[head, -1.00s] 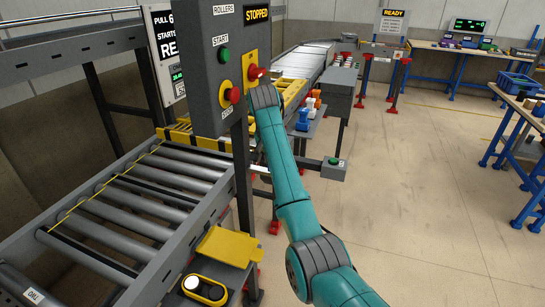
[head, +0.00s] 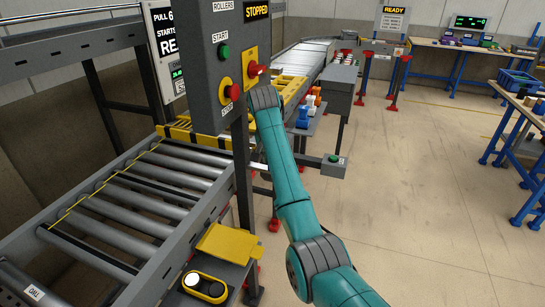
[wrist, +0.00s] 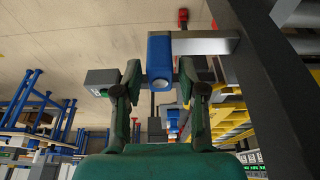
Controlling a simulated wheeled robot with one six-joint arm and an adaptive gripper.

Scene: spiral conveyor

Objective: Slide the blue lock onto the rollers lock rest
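In the wrist view a blue block that looks like the blue lock (wrist: 160,53) sits at the left end of a light grey bar (wrist: 207,42), likely the lock rest. I cannot tell how far the bar passes into it. My gripper (wrist: 160,80) has one finger on each side of the block, with narrow gaps showing, so it looks open around it. In the head view the gripper and this block are hidden behind the rollers control panel (head: 206,80). That panel has a green start button, a red knob and a sign reading STOPPED.
A dark post (wrist: 268,80) stands close right of my gripper. The head view shows the roller conveyor (head: 130,205) at left, a small rack with blue, orange and white pieces (head: 303,118), and a button box (head: 334,165) on an arm.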

